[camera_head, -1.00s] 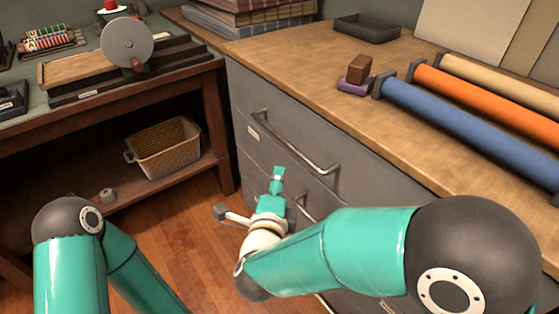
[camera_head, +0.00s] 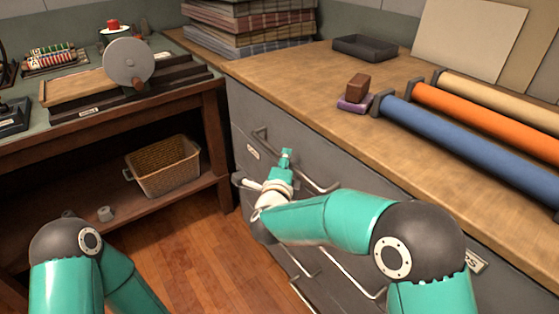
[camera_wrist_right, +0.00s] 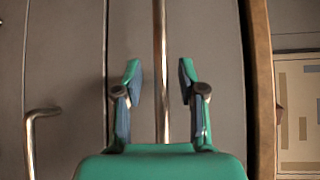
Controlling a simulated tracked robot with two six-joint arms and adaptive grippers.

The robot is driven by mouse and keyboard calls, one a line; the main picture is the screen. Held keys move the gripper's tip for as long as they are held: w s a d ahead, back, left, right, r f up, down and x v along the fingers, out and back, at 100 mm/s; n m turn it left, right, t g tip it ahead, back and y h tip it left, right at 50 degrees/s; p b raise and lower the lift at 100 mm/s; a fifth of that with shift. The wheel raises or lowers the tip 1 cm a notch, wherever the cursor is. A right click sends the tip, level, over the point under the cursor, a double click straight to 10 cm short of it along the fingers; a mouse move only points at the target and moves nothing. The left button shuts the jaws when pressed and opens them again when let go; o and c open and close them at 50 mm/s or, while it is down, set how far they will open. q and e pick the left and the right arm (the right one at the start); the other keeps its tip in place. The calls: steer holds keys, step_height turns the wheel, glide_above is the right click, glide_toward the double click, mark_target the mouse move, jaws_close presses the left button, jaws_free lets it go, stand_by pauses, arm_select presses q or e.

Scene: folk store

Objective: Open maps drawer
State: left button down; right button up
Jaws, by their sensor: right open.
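The grey drawer cabinet (camera_head: 243,112) stands under the wooden counter. Its top drawer has a long metal bar handle (camera_head: 316,183) and a small label at the left; all drawers look shut. A partly hidden label (camera_head: 476,261) ending in what looks like "PS" shows on the front beyond my right arm. My right gripper (camera_head: 286,154) is at the top handle. In the right wrist view its open fingers (camera_wrist_right: 160,78) lie on either side of the bar (camera_wrist_right: 160,30), with gaps on both sides. My left gripper is out of view; only its arm shows at lower left.
Fabric rolls (camera_head: 470,142), a brown block on a purple base (camera_head: 356,92) and a dark tray (camera_head: 365,48) lie on the counter. A wooden bench with a wicker basket (camera_head: 163,167) on its lower shelf stands left. Wooden floor (camera_head: 205,255) is clear between.

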steer(key=shift+w+d+f, duration=0.1)
steer(key=shift+w, duration=0.55)
